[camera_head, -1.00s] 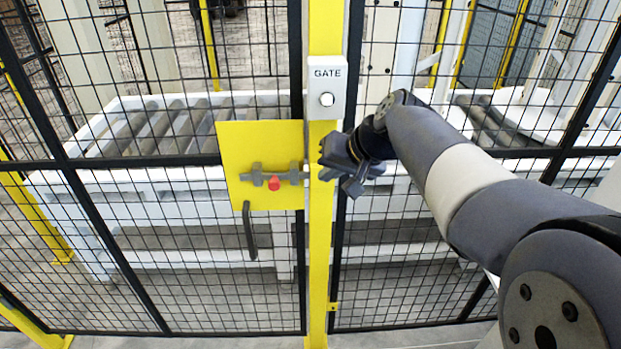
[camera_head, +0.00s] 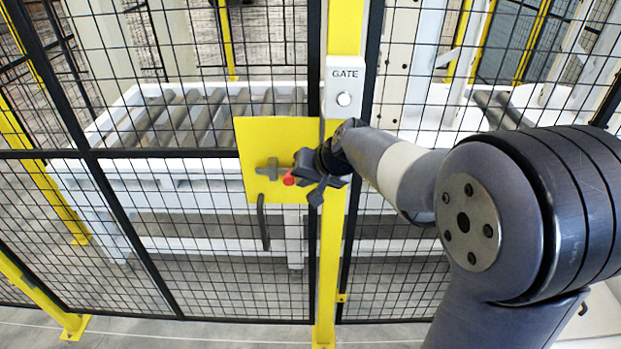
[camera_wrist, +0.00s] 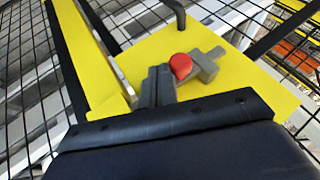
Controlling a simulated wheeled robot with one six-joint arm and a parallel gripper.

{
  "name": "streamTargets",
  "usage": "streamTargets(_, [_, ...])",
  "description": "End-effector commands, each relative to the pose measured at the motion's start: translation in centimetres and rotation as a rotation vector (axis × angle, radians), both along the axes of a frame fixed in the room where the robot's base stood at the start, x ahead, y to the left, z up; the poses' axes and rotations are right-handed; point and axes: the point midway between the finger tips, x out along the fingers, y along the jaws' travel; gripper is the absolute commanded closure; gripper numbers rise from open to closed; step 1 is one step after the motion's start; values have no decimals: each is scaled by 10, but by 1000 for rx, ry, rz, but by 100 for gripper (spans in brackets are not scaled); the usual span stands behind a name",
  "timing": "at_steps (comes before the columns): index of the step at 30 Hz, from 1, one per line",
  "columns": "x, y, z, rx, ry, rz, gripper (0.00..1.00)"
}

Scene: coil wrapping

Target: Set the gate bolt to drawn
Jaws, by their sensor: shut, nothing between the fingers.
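The gate bolt (camera_head: 268,169) is a grey bar with a red knob (camera_head: 289,180) on a yellow plate (camera_head: 262,135). My gripper (camera_head: 308,178) is in front of the plate's right edge and the yellow post, just right of the knob, and covers the bolt's right part. In the wrist view the shut, empty fingers (camera_wrist: 158,78) are close beside the red knob (camera_wrist: 181,66), on its post side. I cannot tell whether they touch it. The bolt's grey block (camera_wrist: 209,66) shows past the knob. Whether the bolt's end reaches the post is hidden.
The yellow post (camera_head: 330,240) carries a white GATE box (camera_head: 344,92) above my gripper. A dark handle (camera_head: 263,222) hangs below the plate. Black mesh fencing (camera_head: 200,260) stands on both sides, with a white roller conveyor (camera_head: 120,165) behind it.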

Motion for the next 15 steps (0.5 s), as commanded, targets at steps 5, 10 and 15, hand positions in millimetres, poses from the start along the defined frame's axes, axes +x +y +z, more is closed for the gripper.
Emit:
streamTargets(5, [0,0,0,0,0,0,100])
streamTargets(10, [1,19,1,-1,0,4,100])
streamTargets(15, [1,39,1,-1,-1,3,100])
